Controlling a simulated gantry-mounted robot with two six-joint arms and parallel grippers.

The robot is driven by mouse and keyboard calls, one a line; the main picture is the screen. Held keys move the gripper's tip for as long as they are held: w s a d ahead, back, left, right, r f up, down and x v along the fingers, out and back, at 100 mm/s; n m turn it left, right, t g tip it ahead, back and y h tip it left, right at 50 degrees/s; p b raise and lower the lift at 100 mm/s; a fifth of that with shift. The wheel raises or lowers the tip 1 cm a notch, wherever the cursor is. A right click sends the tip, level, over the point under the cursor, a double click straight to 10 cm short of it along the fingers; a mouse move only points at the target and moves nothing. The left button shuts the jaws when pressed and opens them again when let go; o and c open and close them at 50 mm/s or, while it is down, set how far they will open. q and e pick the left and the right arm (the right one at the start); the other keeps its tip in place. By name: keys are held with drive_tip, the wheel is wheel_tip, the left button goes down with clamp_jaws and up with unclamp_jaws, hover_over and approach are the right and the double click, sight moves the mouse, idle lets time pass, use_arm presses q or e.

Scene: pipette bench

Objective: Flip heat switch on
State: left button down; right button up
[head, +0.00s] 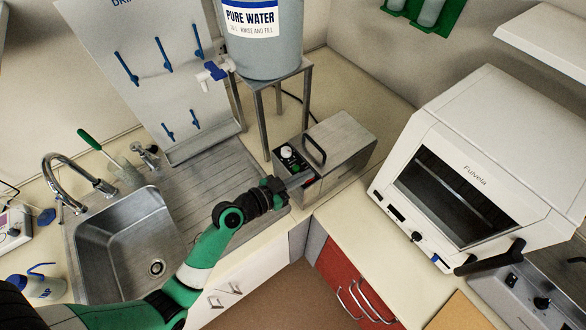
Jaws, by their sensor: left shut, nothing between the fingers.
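A grey metal box (340,148) with a handle on its lid stands in the corner of the bench. Its dark front panel (291,163) carries a white knob (287,153), and a small red spot shows low on the front. My left gripper (298,181) is shut and empty, with its tips at the lower front of this box. I cannot tell if the tips touch it. The heat switch itself is too small or hidden behind the gripper to make out. My right gripper is not in view.
A steel sink (120,240) with a drainboard lies left of the box. A pure water tank (262,50) on a metal stand (283,87) rises behind it. A white Fulvela cabinet (480,165) stands on the right. A red drawer front (345,285) is below.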

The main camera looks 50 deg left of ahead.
use_arm(q)
drive_tip(key=shift+f, duration=0.15)
drive_tip(key=shift+d+r, duration=0.1)
drive_tip(key=shift+r, duration=0.2)
drive_tip(key=r+p, duration=0.4)
drive_tip(key=r, duration=0.1)
drive_tip(key=shift+w+p, duration=0.2)
drive_tip(key=shift+p, duration=0.1)
drive_tip(key=shift+s+a+f+b, duration=0.15)
drive_tip(key=shift+s+b, duration=0.15)
drive_tip(key=shift+s, duration=0.2)
drive_tip(key=shift+s+a+f+b, duration=0.15)
drive_tip(key=shift+s+b, duration=0.15)
drive_tip(key=shift+s, duration=0.2)
drive_tip(key=r+v, duration=0.1)
drive_tip(key=v, duration=0.6)
drive_tip(key=shift+s+r, duration=0.2)
drive_tip(key=shift+d, duration=0.1)
